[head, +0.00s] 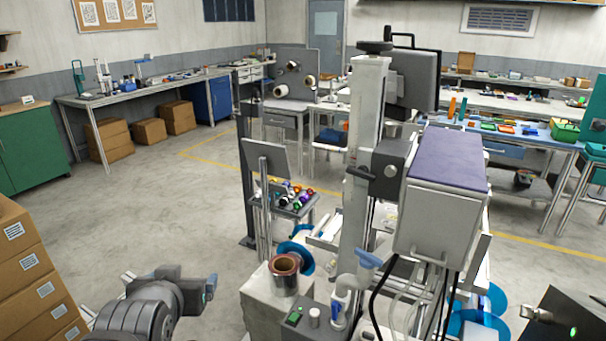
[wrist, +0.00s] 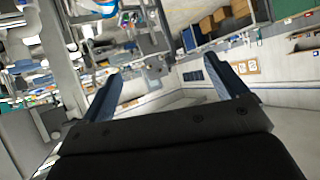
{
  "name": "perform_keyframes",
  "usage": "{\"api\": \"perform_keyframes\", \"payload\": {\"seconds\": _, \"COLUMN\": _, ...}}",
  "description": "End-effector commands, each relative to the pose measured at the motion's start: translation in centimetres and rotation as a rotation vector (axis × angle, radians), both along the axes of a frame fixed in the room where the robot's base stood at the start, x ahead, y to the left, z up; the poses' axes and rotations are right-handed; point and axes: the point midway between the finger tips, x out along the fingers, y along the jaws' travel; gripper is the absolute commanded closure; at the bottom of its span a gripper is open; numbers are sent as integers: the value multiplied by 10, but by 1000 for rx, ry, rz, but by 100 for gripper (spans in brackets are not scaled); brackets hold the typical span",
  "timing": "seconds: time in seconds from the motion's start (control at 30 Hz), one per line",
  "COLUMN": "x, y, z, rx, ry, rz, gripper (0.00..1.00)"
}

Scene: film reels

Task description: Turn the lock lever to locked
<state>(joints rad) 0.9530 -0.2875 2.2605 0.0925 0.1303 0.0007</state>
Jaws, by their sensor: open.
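A pale blue handle (head: 369,258) sits on a white fitting low on the machine's column in the head view. A smaller blue handle (head: 337,309) is below it, and a black knob with a short arm (head: 362,174) is higher up. I cannot tell which of these is the lock lever. My gripper shows in the wrist view as two blue fingers (wrist: 164,88), spread apart with nothing between them. In the head view my arm is at the lower left, well apart from the handles.
Cardboard boxes (head: 28,270) are stacked at the left edge. A dark box with a green light (head: 570,318) is at the lower right. Open floor lies behind my arm.

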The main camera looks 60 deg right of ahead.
Motion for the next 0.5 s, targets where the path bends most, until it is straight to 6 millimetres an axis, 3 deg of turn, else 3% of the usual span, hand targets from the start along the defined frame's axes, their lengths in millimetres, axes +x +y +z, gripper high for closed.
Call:
{"api": "perform_keyframes", "payload": {"seconds": 0.03, "x": -10, "y": -29, "z": 6, "rx": -33, "ry": -28, "rz": -68, "gripper": 10}}
{"api": "perform_keyframes", "payload": {"seconds": 0.1, "x": -25, "y": -66, "z": 18, "rx": -93, "ry": -72, "rz": -154, "gripper": 10}}
{"api": "perform_keyframes", "payload": {"seconds": 0.3, "x": -94, "y": -162, "z": 46, "rx": -283, "ry": -166, "rz": -399, "gripper": 10}}
{"api": "perform_keyframes", "payload": {"seconds": 0.4, "x": -133, "y": -194, "z": 56, "rx": -370, "ry": -192, "rz": -500, "gripper": 10}}
{"api": "perform_keyframes", "payload": {"seconds": 0.5, "x": -164, "y": -215, "z": 63, "rx": -437, "ry": -207, "rz": -573, "gripper": 10}}
